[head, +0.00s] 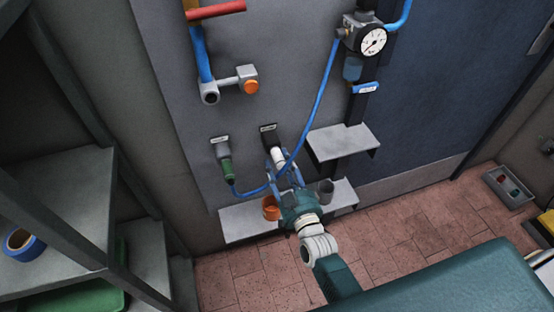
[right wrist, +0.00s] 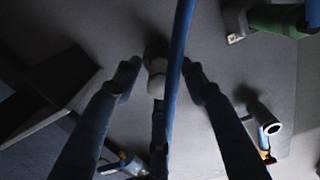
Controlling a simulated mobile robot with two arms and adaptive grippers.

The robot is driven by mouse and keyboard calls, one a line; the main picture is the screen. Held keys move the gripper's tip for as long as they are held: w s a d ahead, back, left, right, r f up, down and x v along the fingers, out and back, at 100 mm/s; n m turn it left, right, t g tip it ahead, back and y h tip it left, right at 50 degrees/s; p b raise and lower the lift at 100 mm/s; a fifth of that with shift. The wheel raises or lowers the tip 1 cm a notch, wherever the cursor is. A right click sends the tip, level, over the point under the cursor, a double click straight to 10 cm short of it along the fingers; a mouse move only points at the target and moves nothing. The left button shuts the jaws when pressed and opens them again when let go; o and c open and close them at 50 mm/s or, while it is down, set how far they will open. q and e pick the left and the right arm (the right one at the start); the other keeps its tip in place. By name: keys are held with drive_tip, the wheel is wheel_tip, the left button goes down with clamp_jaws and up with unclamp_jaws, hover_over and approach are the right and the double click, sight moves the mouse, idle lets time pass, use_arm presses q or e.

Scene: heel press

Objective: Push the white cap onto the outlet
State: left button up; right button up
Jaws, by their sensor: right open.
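The white cap (head: 277,155) is at the right-hand outlet on the grey wall panel, just below a black label plate (head: 268,129). It also shows in the right wrist view (right wrist: 156,86), in line with the dark outlet behind it. I cannot tell how far it sits on the outlet. My right gripper (head: 279,168) points at the panel, just below the cap. In the right wrist view its two fingers (right wrist: 161,72) stand apart, one on each side of the cap, with no clear contact. The blue hose partly covers the cap there. My left gripper is not in view.
The blue hose (head: 319,100) runs from the gauge (head: 372,40) down across my right gripper to the green connector (head: 229,171) at the left outlet. A low shelf (head: 240,224) holds an orange cup (head: 271,208) and a grey cup (head: 325,192). Another shelf (head: 342,141) juts out at right.

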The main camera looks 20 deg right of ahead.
sight(278, 157)
drive_tip(key=shift+w, duration=1.5)
idle(0.4)
clamp_jaws()
drive_tip(key=shift+s, duration=0.2)
drive_tip(key=shift+s+d+p, duration=0.1)
drive_tip(key=shift+s+p, duration=1.4)
drive_tip(key=shift+s, duration=1.35)
